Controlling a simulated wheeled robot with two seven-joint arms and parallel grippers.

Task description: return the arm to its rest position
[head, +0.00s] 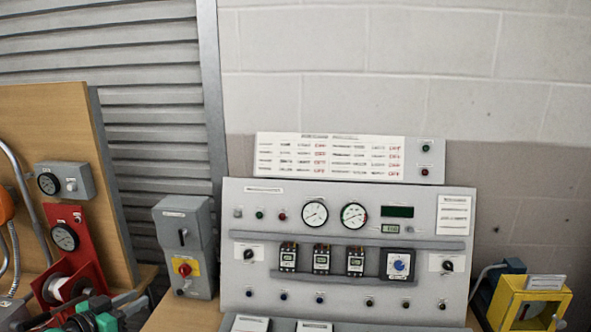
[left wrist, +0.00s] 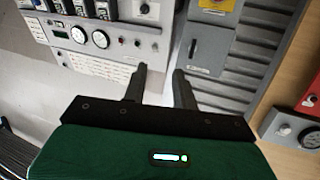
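My left gripper (left wrist: 157,85) shows in the left wrist view as two dark fingers in front of a green body. The fingers stand apart with a clear gap between them, and nothing is held there. Beyond the fingertips are the grey switch box (left wrist: 208,48) and the edge of the control panel (left wrist: 118,38), seen upside down. In the head view, green and dark parts show at the bottom left edge, cut off by the frame; I cannot tell the fingers there. My right gripper is in neither view.
The grey control panel (head: 261,210) with gauges stands in the middle. The switch box (head: 187,270) is left of it. A red gauge bracket (head: 72,215) and a wooden board (head: 60,120) are at the left. A yellow box (head: 528,305) is at the right.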

